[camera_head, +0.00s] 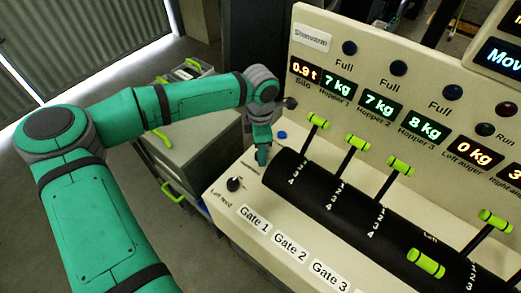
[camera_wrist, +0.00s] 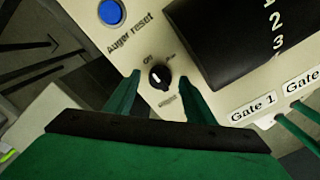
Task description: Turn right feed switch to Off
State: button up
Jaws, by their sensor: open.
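A black rotary knob (camera_head: 234,184) labelled "Left feed" stands on the cream panel. I see no switch labelled right feed. My gripper (camera_head: 262,160) points down at the panel, behind and above that knob in the head view. In the wrist view a black knob (camera_wrist: 159,77) shows between the two open fingertips of my gripper (camera_wrist: 160,75). A white mark is on its upper left side; the small labels round it are too blurred to read surely. The fingers are apart and hold nothing; I cannot tell how far they are above the panel.
A blue auger reset button (camera_wrist: 110,12) is near the knob. A black roller-like cover (camera_head: 350,205) with green-handled levers (camera_head: 357,143) runs along the panel. Displays (camera_head: 337,86) stand behind. A grey cabinet (camera_head: 190,145) is at the left.

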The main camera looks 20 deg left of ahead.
notch_tip(320, 180, up, 10)
dwell(0.5)
dwell(0.4)
